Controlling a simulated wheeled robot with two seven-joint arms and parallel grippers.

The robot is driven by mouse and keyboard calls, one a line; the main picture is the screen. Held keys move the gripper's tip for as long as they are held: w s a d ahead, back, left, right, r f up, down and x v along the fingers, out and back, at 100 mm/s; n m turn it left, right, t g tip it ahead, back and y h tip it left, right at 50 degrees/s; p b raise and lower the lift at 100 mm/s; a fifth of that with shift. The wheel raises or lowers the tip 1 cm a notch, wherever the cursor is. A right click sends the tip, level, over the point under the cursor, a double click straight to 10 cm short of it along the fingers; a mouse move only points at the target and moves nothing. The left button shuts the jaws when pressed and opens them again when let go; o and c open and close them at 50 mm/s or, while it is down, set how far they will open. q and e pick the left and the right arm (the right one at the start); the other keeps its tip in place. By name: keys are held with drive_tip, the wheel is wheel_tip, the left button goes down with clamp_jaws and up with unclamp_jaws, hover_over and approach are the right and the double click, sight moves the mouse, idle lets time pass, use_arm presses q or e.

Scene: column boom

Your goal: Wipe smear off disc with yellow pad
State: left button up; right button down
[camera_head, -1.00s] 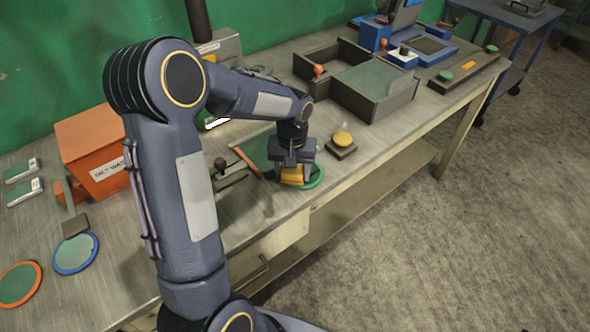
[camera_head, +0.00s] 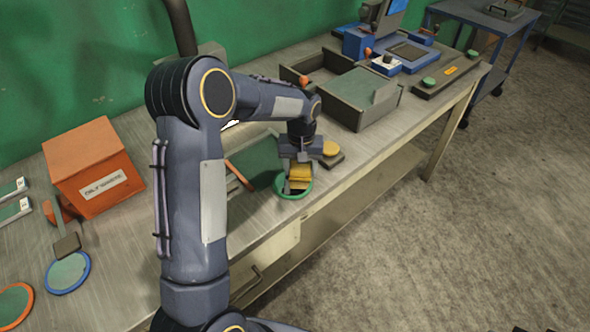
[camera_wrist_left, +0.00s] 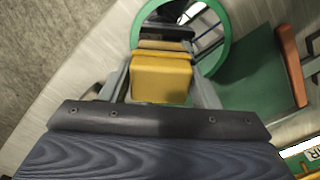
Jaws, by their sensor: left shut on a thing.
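The yellow pad (camera_head: 300,172) is held between the fingers of my left gripper (camera_head: 299,181), over the green-rimmed disc (camera_head: 280,191) on the bench. In the left wrist view the pad (camera_wrist_left: 162,78) sits between the fingertips, with the disc's green rim (camera_wrist_left: 226,45) beyond it. The disc face is shiny and mirror-like there. A second yellow patch below the pad looks like its reflection. I cannot tell whether pad and disc touch. The smear cannot be made out; pad and gripper hide part of the disc. My right gripper is not in view.
A green panel (camera_head: 258,163) with an orange edge lies left of the disc. An orange bin (camera_head: 92,165), a blue-rimmed disc (camera_head: 68,273) and an orange-rimmed disc (camera_head: 14,304) are at left.

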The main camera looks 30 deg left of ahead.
sight(281, 191)
use_arm(q)
drive_tip(key=shift+w+f, duration=0.1)
drive_tip(key=shift+f, duration=0.1)
drive_tip(key=shift+s+a+f+b, duration=0.15)
drive_tip(key=shift+s+b, duration=0.15)
drive_tip(key=shift+s, duration=0.25)
drive_tip(key=shift+s+a+b, duration=0.1)
drive_tip(key=shift+s+b, duration=0.2)
drive_tip(key=shift+s, duration=0.25)
drive_tip(key=shift+s+a+f, duration=0.1)
drive_tip(key=shift+s+a, duration=0.1)
drive_tip(key=shift+s, duration=0.35)
drive_tip(key=shift+s+a, duration=0.15)
drive_tip(key=shift+s, duration=0.4)
drive_tip(key=shift+s+a+b, duration=0.2)
drive_tip(key=shift+s+a, duration=0.05)
drive_tip(key=shift+s, duration=0.5)
drive_tip(key=shift+s+a+b, duration=0.2)
drive_tip(key=shift+s+a, duration=0.05)
drive_tip(key=shift+s, duration=0.45)
drive_tip(key=shift+w+r+p, duration=0.2)
drive_tip(key=shift+r+p, duration=2.15)
drive_tip(key=shift+r, duration=0.9)
drive_tip(key=shift+r, duration=0.1)
wheel_tip(281, 191, up, 3)
drive_tip(key=shift+f+p, duration=0.1)
drive_tip(key=shift+p, duration=1.1)
